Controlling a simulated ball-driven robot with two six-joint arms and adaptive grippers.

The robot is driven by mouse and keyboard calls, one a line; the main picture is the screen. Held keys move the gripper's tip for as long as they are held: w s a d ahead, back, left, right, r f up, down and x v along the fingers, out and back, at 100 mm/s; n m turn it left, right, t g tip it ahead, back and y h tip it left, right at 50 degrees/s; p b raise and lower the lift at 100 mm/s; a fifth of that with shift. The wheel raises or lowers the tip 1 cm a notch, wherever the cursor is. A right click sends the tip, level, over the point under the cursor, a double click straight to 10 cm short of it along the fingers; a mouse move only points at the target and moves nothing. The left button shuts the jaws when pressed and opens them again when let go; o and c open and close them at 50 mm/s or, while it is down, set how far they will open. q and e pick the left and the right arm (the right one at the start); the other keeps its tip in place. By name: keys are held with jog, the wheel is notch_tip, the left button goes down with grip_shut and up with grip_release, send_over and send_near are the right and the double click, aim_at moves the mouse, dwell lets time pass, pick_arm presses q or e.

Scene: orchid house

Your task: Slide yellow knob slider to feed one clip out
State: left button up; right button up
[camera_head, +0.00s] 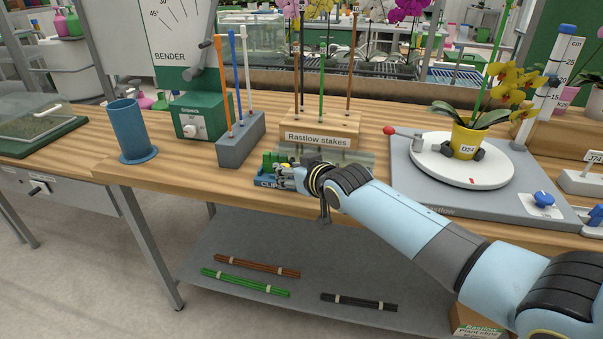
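The blue clip dispenser (262,183), with letters beginning "CLI" on its front, sits at the front edge of the wooden bench. A green part (270,160) shows on top of it. My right arm comes in from the right, and my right gripper (287,172) is at the dispenser's right side, covering much of it. The gripper's fingers are small and overlap the dispenser, so I cannot tell whether they are open or touch the slider. I cannot make out the yellow knob or a fed-out clip. My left gripper is not in view.
Behind the dispenser stands the wooden block labelled "Rastlow stakes" (318,139). A grey stake holder (240,146) and a blue cup (131,140) are to the left. A grey base (421,189) with a white turntable (430,166) and potted yellow orchid (466,140) is to the right.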

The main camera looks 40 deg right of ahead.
jog(key=d+v, duration=0.1)
jog(key=v, duration=1)
jog(key=shift+a, duration=0.5)
jog(key=s+f+g+b, duration=0.2)
jog(key=s+f, duration=0.3)
jog(key=f, duration=0.6)
jog(key=s+f+g+b, duration=0.2)
jog(key=s+f, duration=0.3)
jog(key=f, duration=0.5)
jog(key=s+f+g+b, duration=0.2)
jog(key=s+f, duration=0.3)
jog(key=f, duration=0.6)
jog(key=s+a+f+g, duration=0.1)
jog(key=s+f+g, duration=0.1)
jog(key=s+f, duration=0.4)
jog(key=s+a+f+n+g+b, duration=0.1)
jog(key=s+f, duration=0.5)
jog(key=s, duration=0.8)
jog(key=s+a+f+g, duration=0.1)
jog(key=s+f+g, duration=0.2)
jog(key=s+f, duration=0.3)
jog(key=s, duration=0.4)
jog(key=shift+s+g+b, duration=0.3)
jog(key=shift+s+b, duration=0.1)
